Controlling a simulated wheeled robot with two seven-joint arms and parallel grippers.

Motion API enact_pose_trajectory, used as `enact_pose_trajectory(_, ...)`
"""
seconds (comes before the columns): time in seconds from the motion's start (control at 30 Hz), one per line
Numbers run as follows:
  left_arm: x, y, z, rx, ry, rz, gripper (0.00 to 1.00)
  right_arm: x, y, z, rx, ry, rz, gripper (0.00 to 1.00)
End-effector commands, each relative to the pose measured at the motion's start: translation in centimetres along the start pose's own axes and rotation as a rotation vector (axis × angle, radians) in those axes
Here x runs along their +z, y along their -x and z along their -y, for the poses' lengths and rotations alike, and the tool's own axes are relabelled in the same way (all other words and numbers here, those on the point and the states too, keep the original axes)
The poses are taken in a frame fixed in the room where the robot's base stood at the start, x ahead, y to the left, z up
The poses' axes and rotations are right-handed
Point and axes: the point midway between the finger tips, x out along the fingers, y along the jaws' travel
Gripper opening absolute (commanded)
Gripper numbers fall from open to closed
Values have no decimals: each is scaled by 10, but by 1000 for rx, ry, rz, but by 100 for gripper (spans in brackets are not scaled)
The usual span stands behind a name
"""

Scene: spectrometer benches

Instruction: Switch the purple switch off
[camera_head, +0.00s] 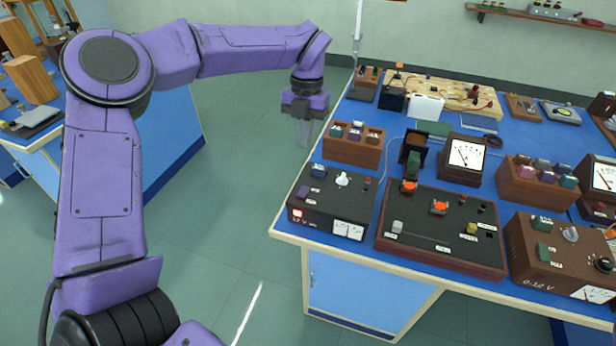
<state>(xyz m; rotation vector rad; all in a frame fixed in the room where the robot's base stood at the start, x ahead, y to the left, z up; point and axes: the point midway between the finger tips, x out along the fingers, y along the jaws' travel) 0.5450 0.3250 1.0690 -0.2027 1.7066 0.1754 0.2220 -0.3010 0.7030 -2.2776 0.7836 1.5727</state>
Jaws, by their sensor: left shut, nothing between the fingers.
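A small purple switch (303,191) is on the top left of the black supply box (325,208) at the bench's near left corner. It is too small to tell which way it is tipped. A red lamp (297,214) glows on the box's front. My left gripper (304,146) hangs pointing down, shut and empty. In the picture it is above the switch, over or beside the bench's left edge, and apart from the box. My right gripper is not in view.
A blue knob (318,171) and a white knob (342,179) are close to the switch. A wooden block with coloured pieces (350,152) stands behind the box. A dark panel with orange parts (440,236) is to its right. Open floor (235,190) lies left of the bench.

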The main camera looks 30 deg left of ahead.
Motion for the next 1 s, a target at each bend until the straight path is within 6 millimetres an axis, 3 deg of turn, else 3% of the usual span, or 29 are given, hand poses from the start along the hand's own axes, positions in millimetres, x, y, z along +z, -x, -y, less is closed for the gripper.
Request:
enact_pose_trajectory(0.2,0,-1,0,1,-1,0,0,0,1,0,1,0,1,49)
enact_pose_trajectory(0.33,0,-13,0,1,-2,-3,0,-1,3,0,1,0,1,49)
enact_pose_trajectory(0.73,-1,-96,0,2,-1,-5,0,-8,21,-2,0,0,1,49)
enact_pose_trajectory(1.0,0,-134,0,1,-2,0,0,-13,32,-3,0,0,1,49)
